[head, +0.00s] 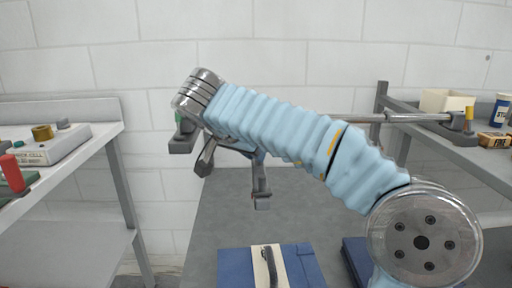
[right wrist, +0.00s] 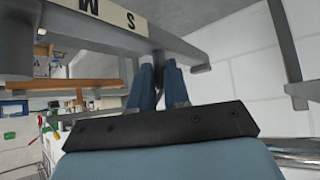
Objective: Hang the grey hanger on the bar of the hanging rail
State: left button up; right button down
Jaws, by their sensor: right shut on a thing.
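My right gripper (right wrist: 161,88) is shut on the grey hanger (right wrist: 182,49), whose bar crosses the top of the right wrist view with a pale lettered label. In the head view the hanger (head: 261,182) shows as grey pieces below my raised right arm, and the jaws are mostly hidden behind the wrist. The hanging rail's silver bar (head: 375,118) runs level behind my arm to a bracket at the right; its middle is hidden by the arm. I cannot tell whether the hanger touches the bar. My left gripper is not in view.
A grey table (head: 215,225) lies below, with a blue case (head: 235,262) and another blue item (head: 356,258) at its front. A left bench (head: 92,150) holds a small device. A right shelf (head: 475,160) holds a box and a cup. A white block wall stands behind.

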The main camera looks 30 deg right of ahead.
jog(key=shift+f, duration=0.15)
jog(key=c, duration=1)
grip_release()
jog(key=shift+a, duration=0.1)
jog(key=shift+p+v, duration=0.3)
jog(key=shift+v, duration=6.6)
